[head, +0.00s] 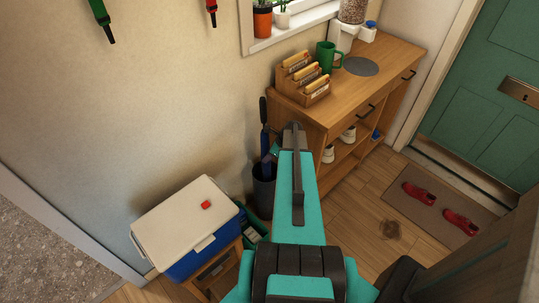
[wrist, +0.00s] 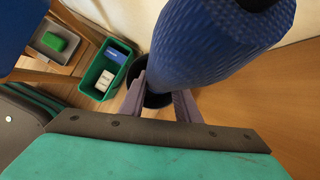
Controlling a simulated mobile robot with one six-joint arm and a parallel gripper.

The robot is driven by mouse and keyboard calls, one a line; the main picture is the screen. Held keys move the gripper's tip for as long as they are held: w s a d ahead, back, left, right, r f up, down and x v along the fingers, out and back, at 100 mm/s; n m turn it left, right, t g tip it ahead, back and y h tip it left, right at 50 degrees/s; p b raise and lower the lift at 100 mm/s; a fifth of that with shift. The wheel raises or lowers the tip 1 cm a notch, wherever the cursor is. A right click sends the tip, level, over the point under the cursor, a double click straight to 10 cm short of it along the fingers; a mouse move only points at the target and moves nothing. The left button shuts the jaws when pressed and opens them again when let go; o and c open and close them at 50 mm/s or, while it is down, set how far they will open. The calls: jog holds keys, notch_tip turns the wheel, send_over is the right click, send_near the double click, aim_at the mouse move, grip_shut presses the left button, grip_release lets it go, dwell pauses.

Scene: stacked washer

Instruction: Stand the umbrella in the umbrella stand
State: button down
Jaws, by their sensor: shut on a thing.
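The umbrella (wrist: 205,45) is blue, rolled up and textured, with a dark handle. It fills the top of the wrist view, and in the head view the umbrella (head: 264,140) stands roughly upright beside the wall. My gripper (wrist: 160,98) is shut on it, with the pale purple fingers on either side. In the head view my gripper (head: 271,156) is partly hidden behind my turquoise arm. The dark umbrella stand (head: 263,190) is directly below the gripper, and its rim also shows in the wrist view (wrist: 155,100). The umbrella's lower end is hidden; I cannot tell how deep it reaches.
A blue cooler (head: 185,225) with a white lid sits on a wooden bench left of the stand. A green bin (wrist: 105,70) holding small boxes is beside the stand. A wooden cabinet (head: 365,80) is close on the right.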

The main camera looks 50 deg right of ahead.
jog(key=c, duration=1.3)
grip_release()
jog(key=shift+o, duration=0.2)
jog(key=shift+r, duration=0.1)
jog(key=b+v, duration=0.2)
jog(key=v, duration=1.1)
jog(key=shift+s+r, duration=0.15)
jog(key=shift+r, duration=0.2)
jog(key=shift+r, duration=0.1)
